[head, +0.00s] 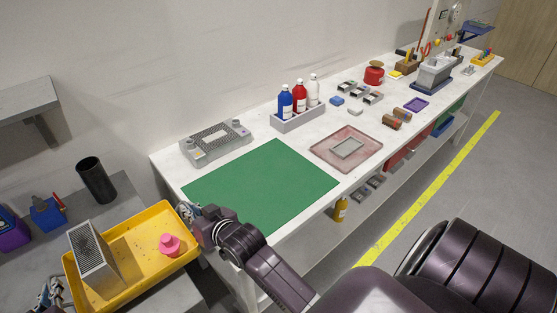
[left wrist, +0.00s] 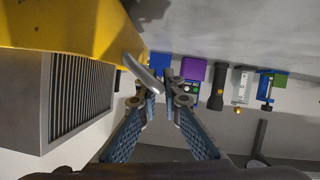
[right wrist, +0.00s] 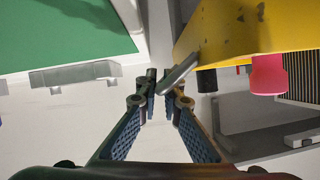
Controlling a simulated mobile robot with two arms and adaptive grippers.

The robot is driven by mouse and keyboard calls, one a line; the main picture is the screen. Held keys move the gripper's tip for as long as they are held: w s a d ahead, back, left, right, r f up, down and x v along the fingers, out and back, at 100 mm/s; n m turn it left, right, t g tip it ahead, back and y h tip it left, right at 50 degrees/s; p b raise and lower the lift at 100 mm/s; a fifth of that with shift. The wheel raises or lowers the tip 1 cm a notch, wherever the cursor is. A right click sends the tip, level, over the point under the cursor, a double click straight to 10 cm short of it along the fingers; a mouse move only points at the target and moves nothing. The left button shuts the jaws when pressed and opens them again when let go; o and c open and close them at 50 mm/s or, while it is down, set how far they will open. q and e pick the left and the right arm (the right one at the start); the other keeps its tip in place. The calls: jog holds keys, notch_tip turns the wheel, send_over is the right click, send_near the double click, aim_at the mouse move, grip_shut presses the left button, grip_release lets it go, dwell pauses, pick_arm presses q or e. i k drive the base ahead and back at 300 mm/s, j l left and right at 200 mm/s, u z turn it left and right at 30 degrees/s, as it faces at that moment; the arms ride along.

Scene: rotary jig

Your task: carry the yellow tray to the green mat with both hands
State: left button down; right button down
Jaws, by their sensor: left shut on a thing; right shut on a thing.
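The yellow tray (head: 135,247) is at the lower left in the head view, left of the green mat (head: 262,182). It carries a grey slotted block (head: 88,262) and a pink knobbed piece (head: 169,244). My right gripper (head: 190,214) is shut on the metal handle (right wrist: 178,74) at the tray's right end. My left gripper (head: 62,303), partly cut off by the frame's bottom edge, is shut on the opposite handle (left wrist: 142,76). I cannot tell whether the tray touches the grey table below it. The mat lies bare on the white bench.
A grey fixture (head: 215,142) stands behind the mat, with a bottle rack (head: 298,118) behind it to the right. A pinkish plate (head: 346,148) lies right of the mat. A black cup (head: 96,178) stands on the grey table (head: 128,195) behind the tray.

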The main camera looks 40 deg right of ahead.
aim_at(260, 186)
jog(key=l, duration=2.1)
